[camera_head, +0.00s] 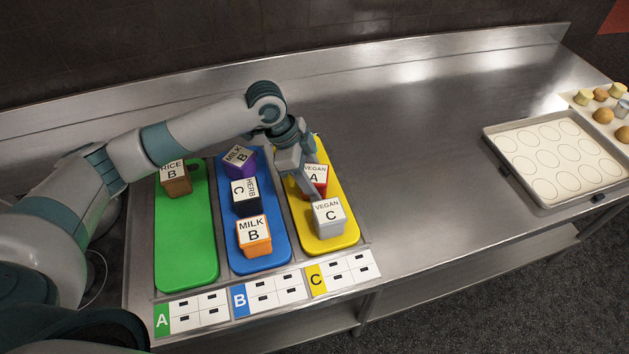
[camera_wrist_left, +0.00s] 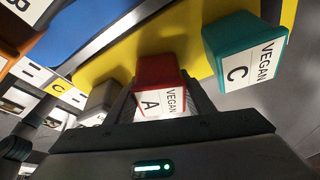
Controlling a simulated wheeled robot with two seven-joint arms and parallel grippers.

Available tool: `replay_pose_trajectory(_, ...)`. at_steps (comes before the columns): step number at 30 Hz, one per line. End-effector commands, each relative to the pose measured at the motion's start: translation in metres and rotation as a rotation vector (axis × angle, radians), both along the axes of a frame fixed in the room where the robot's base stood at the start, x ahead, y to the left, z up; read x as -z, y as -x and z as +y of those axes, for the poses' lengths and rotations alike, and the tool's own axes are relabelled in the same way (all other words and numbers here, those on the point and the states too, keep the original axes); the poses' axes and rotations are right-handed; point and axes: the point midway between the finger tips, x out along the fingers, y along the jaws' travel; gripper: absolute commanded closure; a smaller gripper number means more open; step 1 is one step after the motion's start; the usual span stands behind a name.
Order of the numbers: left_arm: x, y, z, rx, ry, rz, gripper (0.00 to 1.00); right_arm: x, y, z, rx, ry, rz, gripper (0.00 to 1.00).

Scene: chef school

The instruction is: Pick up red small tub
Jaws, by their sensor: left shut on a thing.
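The small red tub (camera_head: 318,184) has a white lid label reading VEGAN A. It stands on the yellow board (camera_head: 338,243), behind a light grey tub (camera_head: 328,219) labelled VEGAN C. My left gripper (camera_head: 306,180) reaches down over the board and is shut on the red tub, hiding part of it. In the left wrist view the red tub (camera_wrist_left: 158,72) sits between the two fingers. A teal tub (camera_wrist_left: 240,52) labelled VEGAN C is close beside it there; my arm hides it in the head view. My right gripper is not in view.
The blue board (camera_head: 270,258) holds purple (camera_head: 240,163), black (camera_head: 245,196) and orange (camera_head: 254,237) tubs. The green board (camera_head: 187,245) holds a brown tub (camera_head: 175,179). A baking tray (camera_head: 545,202) lies far right. The steel counter between is clear.

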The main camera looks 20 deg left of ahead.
Motion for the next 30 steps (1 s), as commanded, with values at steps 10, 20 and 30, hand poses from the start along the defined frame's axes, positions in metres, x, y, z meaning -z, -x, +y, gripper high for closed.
replay_pose_trajectory(10,-0.018,-0.002,0.000,0.000,0.001,-0.005,0.84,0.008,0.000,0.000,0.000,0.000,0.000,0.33)
replay_pose_trajectory(20,-0.071,-0.002,0.000,0.001,0.002,-0.006,0.84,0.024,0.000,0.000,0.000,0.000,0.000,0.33)
replay_pose_trajectory(30,-0.101,-0.001,0.000,0.000,0.001,-0.001,0.84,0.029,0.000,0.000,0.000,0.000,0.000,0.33)
